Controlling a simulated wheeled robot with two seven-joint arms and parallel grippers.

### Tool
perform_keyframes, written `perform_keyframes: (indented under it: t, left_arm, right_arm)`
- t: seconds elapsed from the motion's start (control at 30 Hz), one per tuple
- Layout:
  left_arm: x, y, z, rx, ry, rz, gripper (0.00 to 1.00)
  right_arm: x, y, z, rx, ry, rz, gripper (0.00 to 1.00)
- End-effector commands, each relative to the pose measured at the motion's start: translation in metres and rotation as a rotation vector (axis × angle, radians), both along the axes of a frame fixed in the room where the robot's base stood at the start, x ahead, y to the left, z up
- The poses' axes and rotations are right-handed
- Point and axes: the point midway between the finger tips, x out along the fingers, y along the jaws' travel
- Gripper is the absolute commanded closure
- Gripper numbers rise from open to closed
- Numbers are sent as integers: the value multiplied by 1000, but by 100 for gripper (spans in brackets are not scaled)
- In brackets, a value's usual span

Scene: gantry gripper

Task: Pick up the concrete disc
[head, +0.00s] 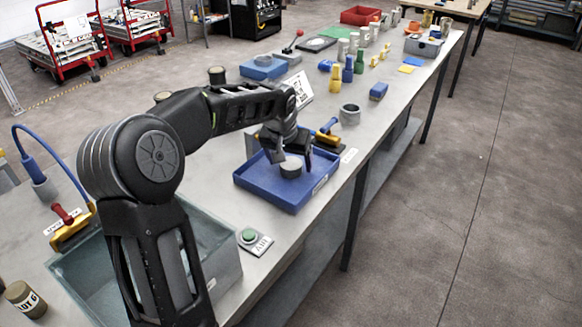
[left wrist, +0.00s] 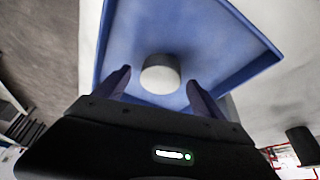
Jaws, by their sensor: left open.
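The concrete disc (head: 291,167) is a short grey cylinder standing in a shallow blue tray (head: 262,189) on the long grey bench. My left gripper (head: 291,158) is above the tray at the disc, its fingers pointing down. In the left wrist view the disc (left wrist: 160,73) shows between and just beyond the two open fingertips of my left gripper (left wrist: 158,82). I see no clear contact between the fingers and the disc. My right gripper is not in view.
Low tray walls surround the disc. A yellow-and-blue tool (head: 328,131) and a grey ring (head: 350,114) lie behind the tray. A green button (head: 248,236) and a glassy bin (head: 222,262) are at the front. Several bottles and blocks stand farther along the bench.

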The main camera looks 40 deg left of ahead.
Motion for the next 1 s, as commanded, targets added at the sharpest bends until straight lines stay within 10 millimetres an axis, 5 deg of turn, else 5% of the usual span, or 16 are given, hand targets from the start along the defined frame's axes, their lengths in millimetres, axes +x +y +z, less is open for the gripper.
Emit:
perform_keyframes:
  t: [0.23, 1.0]
  left_arm:
    - [0, 0, 0, 0, 0, 0, 22]
    - [0, 0, 0, 0, 0, 0, 85]
  right_arm:
    - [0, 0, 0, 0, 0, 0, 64]
    - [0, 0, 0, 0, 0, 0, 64]
